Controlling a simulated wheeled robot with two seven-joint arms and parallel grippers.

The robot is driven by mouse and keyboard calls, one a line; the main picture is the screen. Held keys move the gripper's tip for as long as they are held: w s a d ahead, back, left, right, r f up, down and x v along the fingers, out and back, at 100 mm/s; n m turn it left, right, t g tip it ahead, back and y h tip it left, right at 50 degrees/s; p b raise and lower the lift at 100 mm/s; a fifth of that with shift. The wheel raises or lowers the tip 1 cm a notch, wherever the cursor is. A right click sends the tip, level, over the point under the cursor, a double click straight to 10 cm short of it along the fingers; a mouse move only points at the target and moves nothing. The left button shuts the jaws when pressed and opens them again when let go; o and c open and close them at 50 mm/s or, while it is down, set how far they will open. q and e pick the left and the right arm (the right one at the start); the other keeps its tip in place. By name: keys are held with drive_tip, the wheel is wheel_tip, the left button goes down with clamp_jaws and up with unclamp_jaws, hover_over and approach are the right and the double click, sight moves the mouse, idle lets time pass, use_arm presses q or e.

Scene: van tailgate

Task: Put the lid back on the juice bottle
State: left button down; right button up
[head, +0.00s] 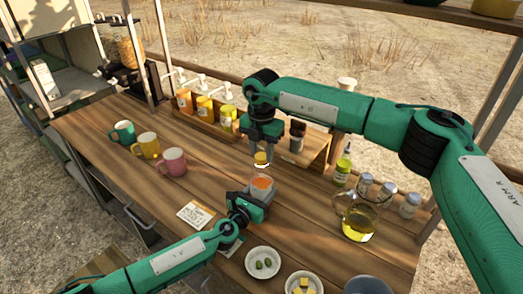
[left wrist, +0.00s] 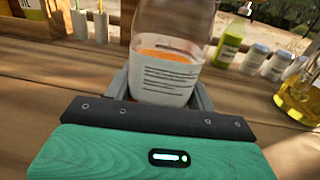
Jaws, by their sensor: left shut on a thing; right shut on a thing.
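The juice bottle (head: 262,183) stands on the wooden table, clear with orange juice inside. In the left wrist view the bottle (left wrist: 165,75) has a white label with dark print, and its top is cut off by the frame. My left gripper (head: 258,197) is shut on the bottle low on its body, with a grey finger on each side. The lid (head: 261,158) is small and yellow. My right gripper (head: 262,154) points down and is shut on the lid. It holds the lid above the bottle, apparently with a gap between them.
Teal, yellow and pink mugs (head: 172,162) stand to the left. Small bowls (head: 263,277) sit in front, a card (head: 194,215) left of the bottle.

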drive_tip(key=m, duration=1.5)
drive_tip(key=o, duration=1)
drive_tip(key=shift+c, duration=0.2)
drive_tip(key=shift+r, duration=2.25)
